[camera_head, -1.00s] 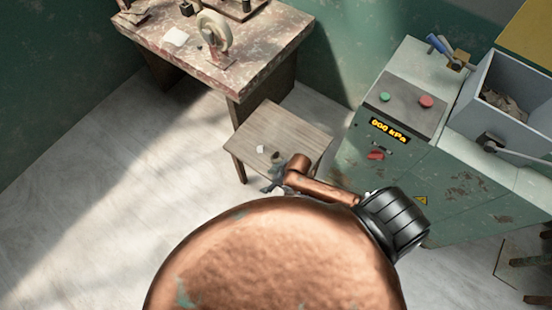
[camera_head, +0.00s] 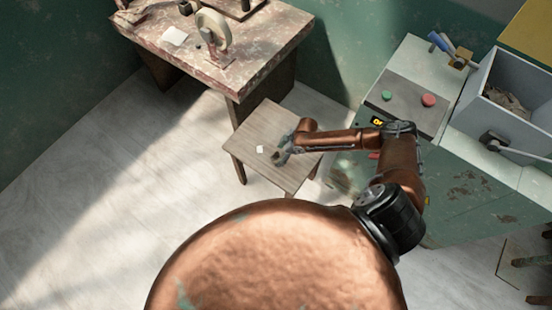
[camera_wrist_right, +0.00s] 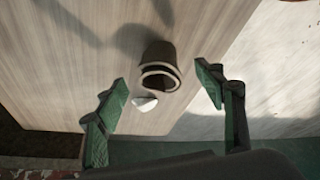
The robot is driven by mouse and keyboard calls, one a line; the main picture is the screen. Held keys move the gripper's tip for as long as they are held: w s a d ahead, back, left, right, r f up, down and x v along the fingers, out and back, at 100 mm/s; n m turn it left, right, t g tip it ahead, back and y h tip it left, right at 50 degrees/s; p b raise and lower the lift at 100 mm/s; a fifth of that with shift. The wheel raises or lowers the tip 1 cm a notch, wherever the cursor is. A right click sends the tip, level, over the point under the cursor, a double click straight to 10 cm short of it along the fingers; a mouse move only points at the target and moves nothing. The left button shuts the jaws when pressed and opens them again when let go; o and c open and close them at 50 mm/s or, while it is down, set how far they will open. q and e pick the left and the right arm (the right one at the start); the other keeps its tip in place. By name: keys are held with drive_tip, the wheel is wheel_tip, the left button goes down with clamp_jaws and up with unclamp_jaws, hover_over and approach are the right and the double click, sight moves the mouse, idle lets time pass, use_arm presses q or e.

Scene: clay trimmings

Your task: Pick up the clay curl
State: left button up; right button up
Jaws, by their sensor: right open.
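The clay curl (camera_wrist_right: 160,62), a brown rolled band with a hollow end, sits on the small wooden table in the right wrist view. In the head view only a small brown bit of it (camera_head: 275,156) shows beside my gripper. A small white piece (camera_wrist_right: 145,103) lies close to the curl, and also shows in the head view (camera_head: 260,149). My right gripper (camera_wrist_right: 163,81) is open, its green fingers spread on either side of the curl and apart from it. It is over the table in the head view (camera_head: 283,153). My left gripper is not in view.
The small wooden table (camera_head: 262,125) stands beside a heavier workbench (camera_head: 270,50) with tools on it. A green machine (camera_head: 440,165) with buttons and a grey bin (camera_head: 515,115) stands to the right. The floor at left is clear.

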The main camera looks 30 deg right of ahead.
sight(278, 156)
drive_tip(key=x, duration=0.3)
drive_tip(key=shift+w+f, duration=0.1)
drive_tip(key=shift+f, duration=0.15)
drive_tip(key=c, duration=1.3)
drive_tip(key=shift+r, duration=0.2)
